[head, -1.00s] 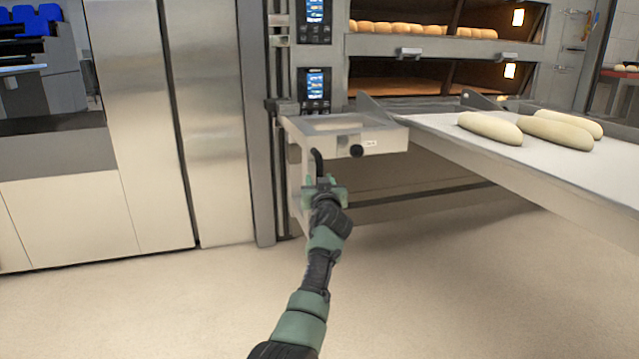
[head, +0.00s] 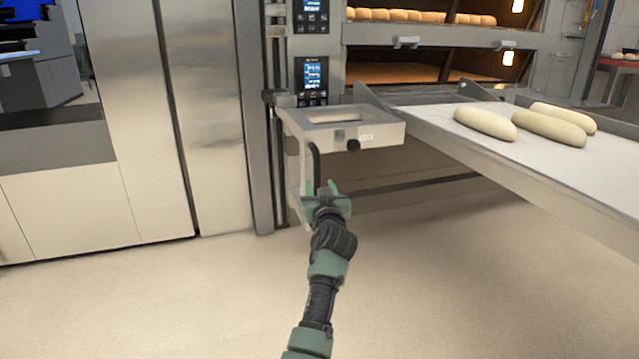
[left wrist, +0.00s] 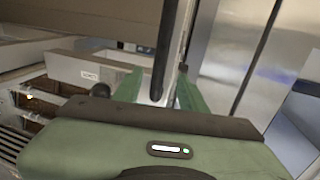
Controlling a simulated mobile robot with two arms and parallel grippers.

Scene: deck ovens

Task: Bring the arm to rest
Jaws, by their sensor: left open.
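My left gripper (head: 327,187) is green and open in the head view, in front of the grey metal frame (head: 375,132) by the oven. A dark upright handle (head: 316,163) on that frame stands close to its fingertips. In the left wrist view the two green fingers (left wrist: 154,90) are apart, with the dark handle (left wrist: 163,50) showing between them. I cannot tell whether they touch it. My right gripper is not in view.
A loader board (head: 560,175) with three pale loaves (head: 549,128) reaches out from the oven at the right. Lit decks (head: 420,35) hold several browned loaves. Tall steel doors (head: 205,110) stand at the left. The floor (head: 450,290) in front is clear.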

